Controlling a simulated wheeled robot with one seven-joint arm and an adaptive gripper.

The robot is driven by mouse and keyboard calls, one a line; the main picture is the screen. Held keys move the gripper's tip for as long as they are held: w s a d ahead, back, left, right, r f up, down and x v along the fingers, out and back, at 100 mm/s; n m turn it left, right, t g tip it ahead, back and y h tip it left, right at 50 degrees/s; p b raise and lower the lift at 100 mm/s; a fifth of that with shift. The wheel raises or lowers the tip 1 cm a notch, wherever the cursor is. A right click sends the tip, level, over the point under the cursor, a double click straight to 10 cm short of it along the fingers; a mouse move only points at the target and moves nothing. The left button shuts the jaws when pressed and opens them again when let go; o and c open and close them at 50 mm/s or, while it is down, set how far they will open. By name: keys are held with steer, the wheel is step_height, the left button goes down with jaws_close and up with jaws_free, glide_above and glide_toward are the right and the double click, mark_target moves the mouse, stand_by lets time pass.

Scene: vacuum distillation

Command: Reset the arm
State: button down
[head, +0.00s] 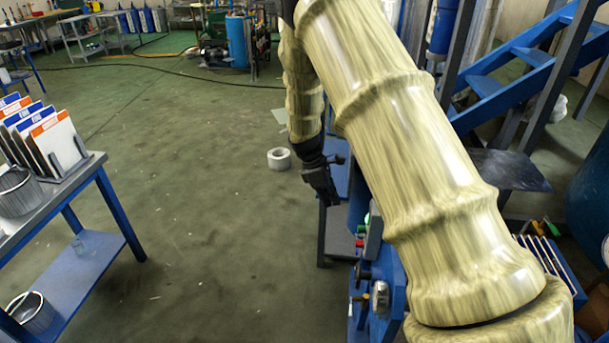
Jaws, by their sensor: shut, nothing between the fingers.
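My gripper (321,189) is black and hangs pointing down near the middle of the head view. It is shut, with nothing held. My arm crosses the right half of the view, in a streaked cream and olive covering, and bends down to the gripper. The gripper is beside a blue bench frame (337,175). My arm hides much of what lies behind it.
Blue equipment with a red and a green button (361,243) stands just right of and below my gripper. A blue staircase (530,75) rises at right. A blue-legged table (98,160) with binders is at left. A white roll (279,158) lies on open floor.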

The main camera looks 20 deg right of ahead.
steer(key=s+a+f+m+t+y, duration=0.15)
steer(key=s+a+f, duration=0.25)
steer(key=s+f, duration=0.55)
steer(key=s+a+f+m+g+y, duration=0.1)
steer(key=s+a+f+m, duration=0.25)
steer(key=s+f, duration=0.6)
steer(key=s+a+f+m, duration=0.2)
steer(key=s+a, duration=0.1)
steer(key=s, duration=0.5)
steer(key=s+a+f+m+t+y, duration=0.1)
steer(key=s+a+f+m, duration=0.1)
steer(key=s, duration=0.6)
steer(key=s+a+f+m+t, duration=0.1)
steer(key=s+a+f+m, duration=0.1)
steer(key=s, duration=0.5)
steer(key=shift+s+a+f+m, duration=0.2)
steer(key=shift+s+a+m, duration=0.25)
steer(key=shift+a, duration=0.4)
steer(key=shift+w, duration=0.1)
